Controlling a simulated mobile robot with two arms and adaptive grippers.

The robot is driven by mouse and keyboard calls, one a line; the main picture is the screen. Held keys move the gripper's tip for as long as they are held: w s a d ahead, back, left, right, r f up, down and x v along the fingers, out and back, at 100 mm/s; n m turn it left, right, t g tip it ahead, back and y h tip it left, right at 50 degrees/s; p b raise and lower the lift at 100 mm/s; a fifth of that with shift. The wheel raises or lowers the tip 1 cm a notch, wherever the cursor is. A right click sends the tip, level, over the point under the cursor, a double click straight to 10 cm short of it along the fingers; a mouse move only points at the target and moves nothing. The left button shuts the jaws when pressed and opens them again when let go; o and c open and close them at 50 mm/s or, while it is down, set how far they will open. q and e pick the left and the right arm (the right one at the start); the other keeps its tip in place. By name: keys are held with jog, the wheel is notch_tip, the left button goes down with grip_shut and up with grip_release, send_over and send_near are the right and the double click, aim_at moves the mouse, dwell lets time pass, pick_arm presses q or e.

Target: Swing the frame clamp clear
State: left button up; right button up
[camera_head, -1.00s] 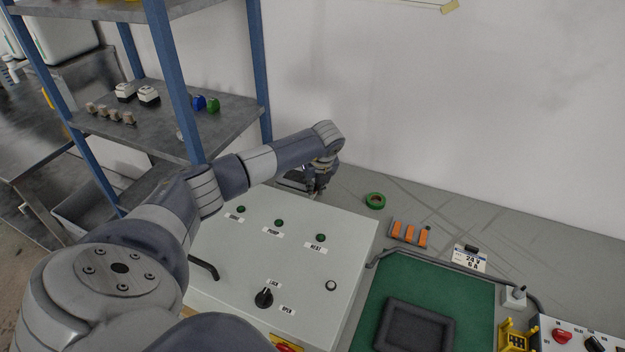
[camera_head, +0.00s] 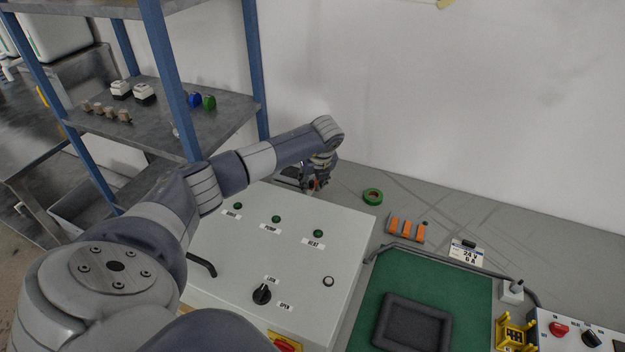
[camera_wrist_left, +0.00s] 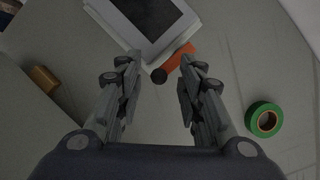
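In the left wrist view, an orange tab with a dark round end (camera_wrist_left: 173,61), which looks like the frame clamp, lies at the lower right corner of a pale frame with a dark pane (camera_wrist_left: 152,20). My left gripper (camera_wrist_left: 156,75) is open, its fingers on either side of the tab's near end. I cannot tell whether they touch it. In the head view my left gripper (camera_head: 315,185) is behind the white control box, pointing down, and the frame is mostly hidden by the arm and box. My right gripper is not in view.
The white control box (camera_head: 225,255) stands in front.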

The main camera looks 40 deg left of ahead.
pick_arm(q)
jog(key=v, duration=1.2)
